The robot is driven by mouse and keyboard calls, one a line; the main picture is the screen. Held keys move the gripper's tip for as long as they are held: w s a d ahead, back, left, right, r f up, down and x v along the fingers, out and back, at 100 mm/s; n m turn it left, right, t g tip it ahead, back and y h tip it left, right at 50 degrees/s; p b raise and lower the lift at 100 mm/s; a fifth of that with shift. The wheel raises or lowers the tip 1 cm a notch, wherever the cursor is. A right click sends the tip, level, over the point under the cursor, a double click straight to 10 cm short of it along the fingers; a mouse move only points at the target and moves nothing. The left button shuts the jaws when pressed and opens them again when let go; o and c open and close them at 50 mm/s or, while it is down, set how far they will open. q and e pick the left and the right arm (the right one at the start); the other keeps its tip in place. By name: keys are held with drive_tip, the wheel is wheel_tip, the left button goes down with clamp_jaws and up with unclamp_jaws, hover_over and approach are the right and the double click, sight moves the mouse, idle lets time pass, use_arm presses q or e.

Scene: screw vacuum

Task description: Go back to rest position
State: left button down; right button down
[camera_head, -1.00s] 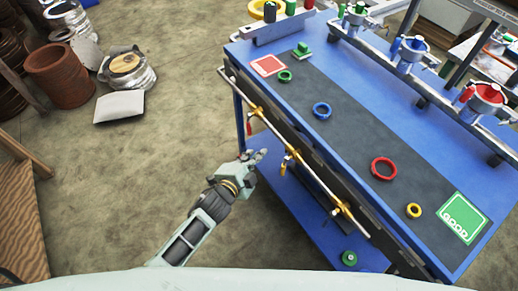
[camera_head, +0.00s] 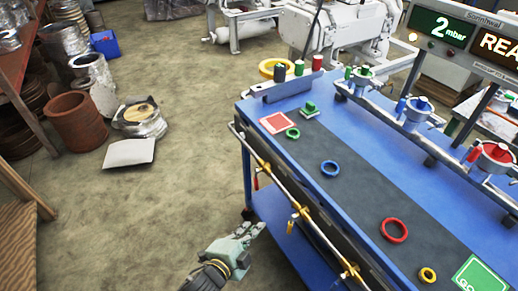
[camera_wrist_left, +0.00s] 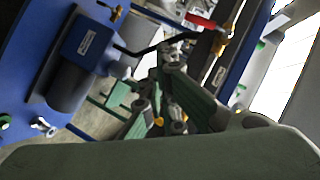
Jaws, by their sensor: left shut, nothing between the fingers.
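My left gripper (camera_head: 244,236) is low in the head view, in front of the blue workbench's near side. It is shut and empty, and it looks apart from the bench. In the left wrist view the gripper's green-grey fingers (camera_wrist_left: 165,100) are close together with nothing between them. My right gripper is in neither current view. The blue workbench (camera_head: 228,104) carries a dark mat with a green ring (camera_head: 292,133), a blue ring (camera_head: 330,169), a red ring (camera_head: 394,230) and a yellow ring (camera_head: 428,275).
A pipe with yellow valves (camera_head: 299,212) runs along the bench's near side, close to my left gripper. Rusty pots (camera_head: 76,122), a silver-wrapped part (camera_head: 140,117) and a wooden pallet (camera_head: 18,235) stand at the left. The floor (camera_head: 150,205) between is clear. A display (camera_head: 446,29) stands at the back right.

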use_arm(q)
drive_tip(key=s+a+f+n+g+y, duration=0.1)
drive_tip(key=s+a+f+n+g, duration=0.2)
drive_tip(key=f, duration=0.4)
drive_tip(key=s+a+f+n+y, duration=0.2)
drive_tip(key=s+a+f, duration=0.25)
drive_tip(key=f, duration=0.35)
drive_tip(key=s+a+f+n+g+y, duration=0.1)
drive_tip(key=s+a+f+n+g, duration=0.2)
drive_tip(key=f, duration=0.4)
drive_tip(key=s+a+f+n+g, duration=0.2)
drive_tip(key=s+f, duration=0.2)
drive_tip(key=s, duration=0.6)
drive_tip(key=s+a+f+n+g+y+p, duration=0.1)
drive_tip(key=s+f, duration=0.4)
drive_tip(key=s, duration=0.5)
drive_tip(key=s+a+f+n+g+y, duration=0.1)
drive_tip(key=s+a+f+n+g, duration=0.2)
drive_tip(key=s, duration=0.7)
drive_tip(key=shift+a+f+n, duration=0.4)
drive_tip(key=shift+a+f, duration=0.45)
drive_tip(key=shift+f, duration=0.05)
